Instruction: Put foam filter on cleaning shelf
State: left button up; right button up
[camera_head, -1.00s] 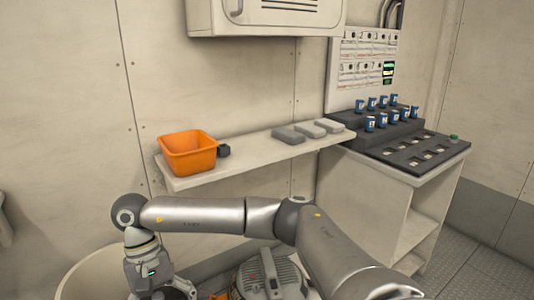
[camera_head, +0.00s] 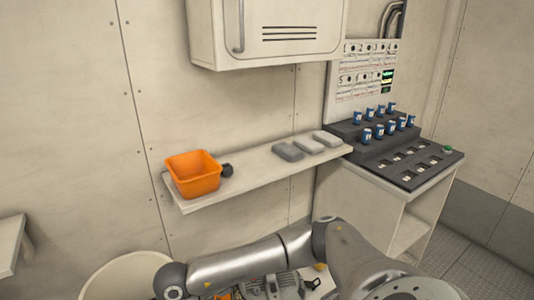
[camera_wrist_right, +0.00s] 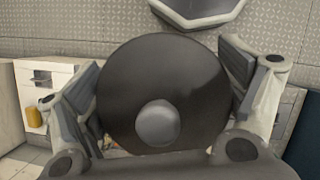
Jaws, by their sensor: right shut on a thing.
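In the right wrist view, my right gripper (camera_wrist_right: 163,72) is shut on a round, dark disc (camera_wrist_right: 165,75) with a grey, knob-like centre; it looks like the foam filter. The fingers are on its left and right sides. In the head view, my right arm crosses the lower part of the picture; its gripper and the disc are out of view there. A pale wall shelf (camera_head: 243,177), likely the cleaning shelf, holds an orange tub (camera_head: 194,175) at its left end. My left gripper is in neither view.
A small black item (camera_head: 227,170) sits beside the tub. Grey blocks (camera_head: 289,152) lie at the shelf's right part. A dark stepped rack (camera_head: 375,140) with blue-topped items stands on a cabinet to the right. A wall cabinet (camera_head: 265,30) hangs above. A grey machine (camera_head: 280,287) is partly hidden below.

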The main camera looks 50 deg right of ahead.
aim_at(256, 164)
jog(key=l+u, duration=0.15)
jog(key=l, duration=0.5)
jog(key=k+l+u, duration=0.15)
jog(key=l, duration=0.45)
jog(key=l+u, duration=0.15)
jog(key=l, duration=0.5)
